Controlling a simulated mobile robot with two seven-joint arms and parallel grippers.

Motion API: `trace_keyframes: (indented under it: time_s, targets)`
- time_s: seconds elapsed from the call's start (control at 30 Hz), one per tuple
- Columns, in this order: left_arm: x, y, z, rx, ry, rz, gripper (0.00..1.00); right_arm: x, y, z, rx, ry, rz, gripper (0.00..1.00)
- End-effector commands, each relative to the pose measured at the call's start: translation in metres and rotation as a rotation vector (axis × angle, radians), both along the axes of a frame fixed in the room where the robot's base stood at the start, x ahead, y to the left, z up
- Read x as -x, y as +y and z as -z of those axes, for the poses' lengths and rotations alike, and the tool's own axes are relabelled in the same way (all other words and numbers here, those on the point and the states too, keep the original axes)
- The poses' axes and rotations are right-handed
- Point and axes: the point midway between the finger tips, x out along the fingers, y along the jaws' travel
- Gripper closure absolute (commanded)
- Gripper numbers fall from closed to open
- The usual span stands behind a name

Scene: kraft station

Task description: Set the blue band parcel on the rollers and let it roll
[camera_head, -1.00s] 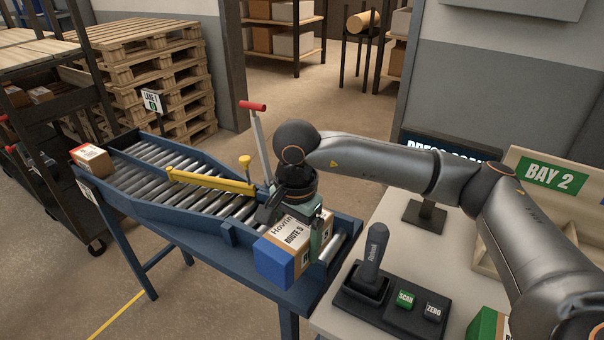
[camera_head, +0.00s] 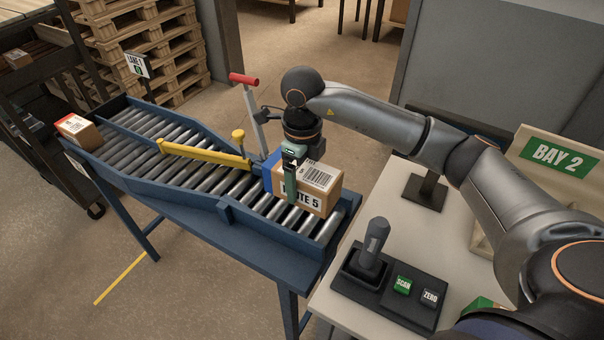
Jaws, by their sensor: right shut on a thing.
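The blue band parcel (camera_head: 318,176) is a brown box with a blue end, a barcode on top and a "ROUTE 5" label on its side. It is at the near right end of the roller conveyor (camera_head: 215,203), over the rollers, with its blue end toward the yellow bar. I cannot tell whether its underside touches the rollers. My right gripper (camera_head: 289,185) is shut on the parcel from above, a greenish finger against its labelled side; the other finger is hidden. My left gripper is not in view.
A yellow bar (camera_head: 203,154) crosses the rollers left of the parcel, beside a red-topped lever (camera_head: 253,115). Another box (camera_head: 78,130) sits at the conveyor's far left end.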

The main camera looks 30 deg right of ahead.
Motion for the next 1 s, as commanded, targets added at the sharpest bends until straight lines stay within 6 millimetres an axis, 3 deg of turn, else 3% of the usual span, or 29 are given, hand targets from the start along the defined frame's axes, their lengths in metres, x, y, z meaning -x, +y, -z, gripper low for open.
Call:
trace_keyframes:
  time_s: [0.6,1.0]
  targets:
    - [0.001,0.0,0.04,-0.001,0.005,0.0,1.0,0.003,-0.002,0.056,-0.002,-0.003,-0.004,0.92]
    - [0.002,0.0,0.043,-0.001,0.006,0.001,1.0,0.003,-0.002,0.061,-0.002,-0.003,-0.004,0.92]
